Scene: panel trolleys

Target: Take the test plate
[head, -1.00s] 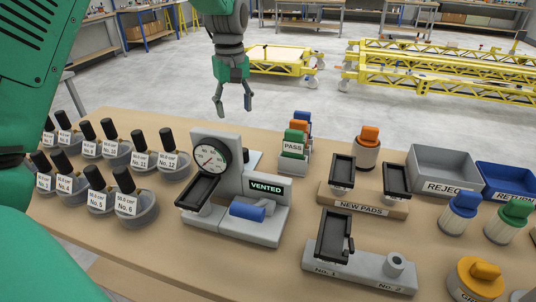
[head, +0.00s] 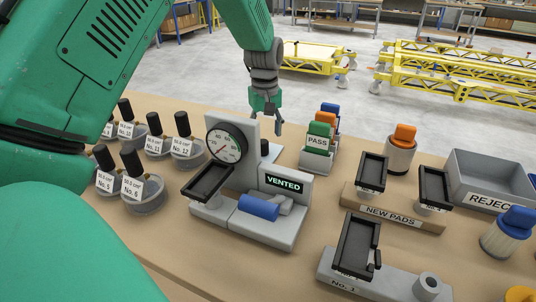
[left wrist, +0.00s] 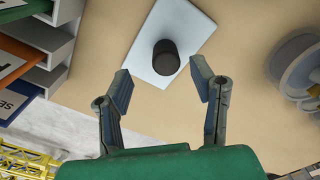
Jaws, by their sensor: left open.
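What looks like the test plate is a pale, flat plate (left wrist: 190,22) with a black round knob (left wrist: 166,58), lying on the table in the left wrist view. My left gripper (head: 267,125) points down behind the gauge stand, above the knob. In the left wrist view its two fingers (left wrist: 160,84) are spread apart and empty, with the knob just beyond and between the tips. My right gripper is not in view.
The gauge stand (head: 240,170) marked VENTED stands close in front. The PASS rack (head: 317,150) with coloured cards is just to the right. Several black-handled weights (head: 146,195) stand at left. The NEW PADS block (head: 390,212) and REJECT bin (head: 490,175) are at right.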

